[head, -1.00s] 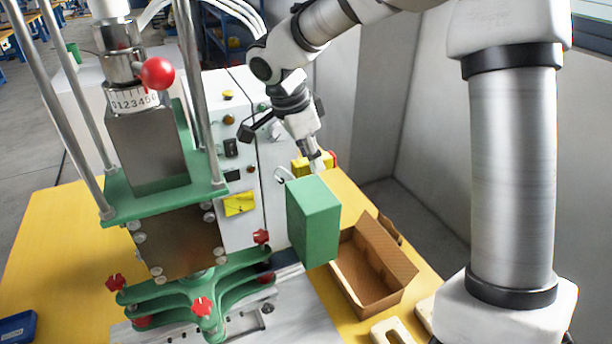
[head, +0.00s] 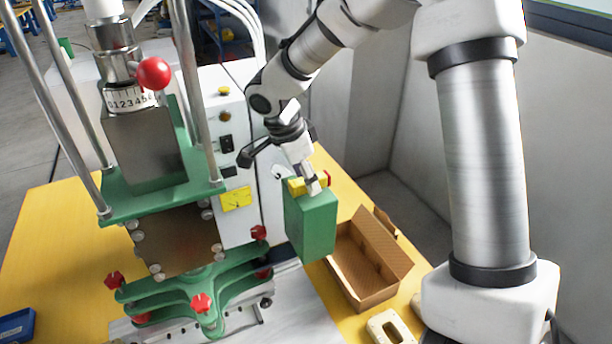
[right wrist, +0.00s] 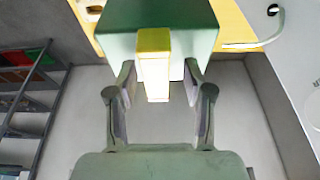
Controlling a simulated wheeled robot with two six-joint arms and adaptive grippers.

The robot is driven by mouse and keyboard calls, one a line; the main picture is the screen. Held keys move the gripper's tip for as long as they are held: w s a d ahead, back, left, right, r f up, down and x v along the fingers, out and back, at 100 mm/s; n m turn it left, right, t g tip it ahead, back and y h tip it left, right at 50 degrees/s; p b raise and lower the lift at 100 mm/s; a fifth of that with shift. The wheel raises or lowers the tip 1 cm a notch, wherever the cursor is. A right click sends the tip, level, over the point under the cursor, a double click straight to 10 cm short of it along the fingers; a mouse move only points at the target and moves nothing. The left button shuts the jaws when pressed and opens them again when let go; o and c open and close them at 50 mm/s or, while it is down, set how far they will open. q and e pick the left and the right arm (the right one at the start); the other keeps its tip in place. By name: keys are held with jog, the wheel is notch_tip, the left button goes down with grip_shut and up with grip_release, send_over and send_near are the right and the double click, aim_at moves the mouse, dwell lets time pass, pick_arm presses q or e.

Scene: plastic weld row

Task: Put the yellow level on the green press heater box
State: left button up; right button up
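The yellow level (head: 295,187), with a red end at its right, is at the top of the green press heater box (head: 310,228) in the head view. It appears to rest on the box top, though contact is partly hidden by a finger. My right gripper (head: 313,184) is around the level. In the right wrist view the level (right wrist: 154,72) lies between the two fingers, with a visible gap on the right side, so the gripper looks open. The green box (right wrist: 200,25) shows beyond it. My left gripper is not in view.
The press with red knobs (head: 205,303) stands left of the box, before a white control cabinet (head: 228,100). An open cardboard box (head: 390,262) sits at the right on the yellow table (head: 40,240). A pale slotted block (head: 390,327) lies near the front.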

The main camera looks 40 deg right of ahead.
jog(key=shift+r, duration=0.1)
jog(key=shift+s+r+p, duration=0.1)
jog(key=shift+r+p, duration=0.15)
jog(key=shift+p, duration=0.1)
jog(key=b+v, duration=0.2)
jog(key=v, duration=0.9)
jog(key=shift+a+r, duration=0.2)
jog(key=shift+r, duration=0.15)
